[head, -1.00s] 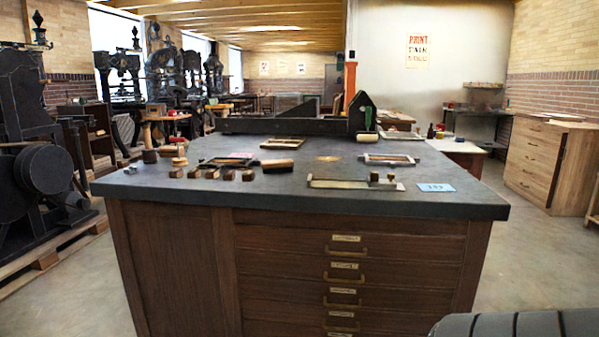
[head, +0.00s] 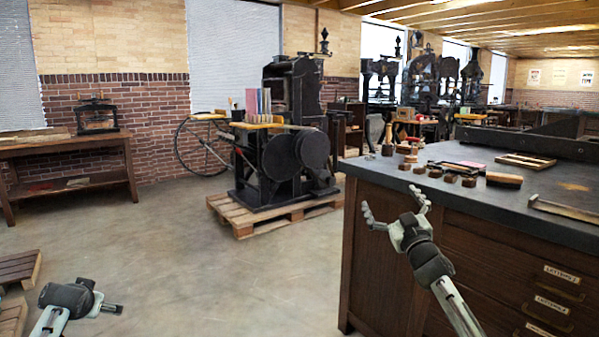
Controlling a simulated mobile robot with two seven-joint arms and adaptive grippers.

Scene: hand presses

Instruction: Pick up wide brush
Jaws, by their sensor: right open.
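A wide block with a tan top and dark lower edge, which looks like the wide brush (head: 504,180), lies on the dark top of the drawer cabinet (head: 560,208) at the right. My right gripper (head: 393,204) is open and empty in front of the cabinet's left front corner. It is left of the brush and apart from it. My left gripper (head: 95,303) is low at the left, over the floor and far from the cabinet. Its fingers show too poorly to tell their state.
Several small wooden blocks (head: 449,177) stand left of the brush. A wooden frame (head: 525,161) lies behind it. A black press (head: 290,150) stands on a pallet (head: 240,217) beyond open floor. A bench (head: 70,150) with a small press is at the left wall.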

